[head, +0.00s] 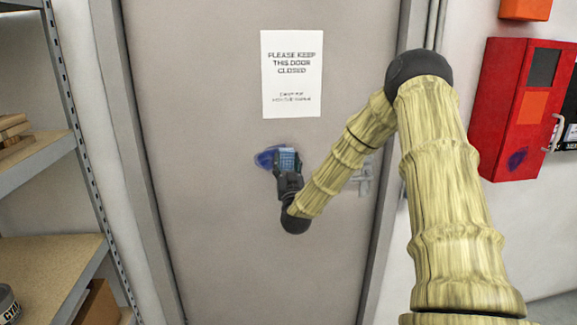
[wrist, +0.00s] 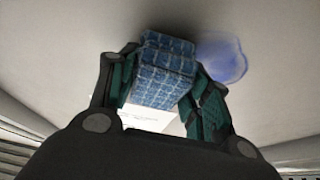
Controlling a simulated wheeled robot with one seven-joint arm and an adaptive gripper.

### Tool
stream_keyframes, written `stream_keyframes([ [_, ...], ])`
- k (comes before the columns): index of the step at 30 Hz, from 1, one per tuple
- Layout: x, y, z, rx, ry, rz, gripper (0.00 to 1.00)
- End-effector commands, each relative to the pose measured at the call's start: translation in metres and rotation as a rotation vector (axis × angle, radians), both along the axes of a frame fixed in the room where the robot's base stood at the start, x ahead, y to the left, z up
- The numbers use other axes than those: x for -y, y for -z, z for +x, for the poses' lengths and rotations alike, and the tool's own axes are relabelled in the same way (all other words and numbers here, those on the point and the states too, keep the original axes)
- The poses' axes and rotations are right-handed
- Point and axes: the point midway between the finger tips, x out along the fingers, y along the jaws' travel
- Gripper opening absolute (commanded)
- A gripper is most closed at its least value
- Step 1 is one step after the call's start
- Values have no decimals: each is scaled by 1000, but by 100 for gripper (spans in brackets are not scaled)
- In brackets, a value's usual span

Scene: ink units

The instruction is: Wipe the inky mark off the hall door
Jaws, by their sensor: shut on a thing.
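The grey hall door (head: 220,230) fills the middle of the head view. A blue-violet inky mark (head: 264,159) shows on it below the paper sign, partly hidden behind my gripper. My gripper (head: 286,172) is shut on a blue checked cloth (head: 289,159) and holds it at the right side of the mark. In the wrist view the folded cloth (wrist: 165,72) sits between the two fingers (wrist: 160,95), close to the door face. The mark (wrist: 222,60) shows to the right of the cloth there. I cannot tell whether the cloth touches the door.
A paper sign (head: 291,74) hangs above the mark. A door handle (head: 365,178) is right of my gripper, partly behind my arm. A red wall box (head: 506,115) with a dark purple smudge is at the right. Metal shelves (head: 50,160) stand at the left.

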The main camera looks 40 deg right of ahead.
Motion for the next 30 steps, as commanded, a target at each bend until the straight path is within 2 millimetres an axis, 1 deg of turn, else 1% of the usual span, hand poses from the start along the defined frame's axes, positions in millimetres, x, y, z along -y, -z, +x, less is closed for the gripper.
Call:
stream_keyframes([
  [9,-19,1,14,0,-2,-1,25],
  [17,-25,0,18,-1,-3,-1,25],
  [30,-49,0,31,0,-3,-2,25],
])
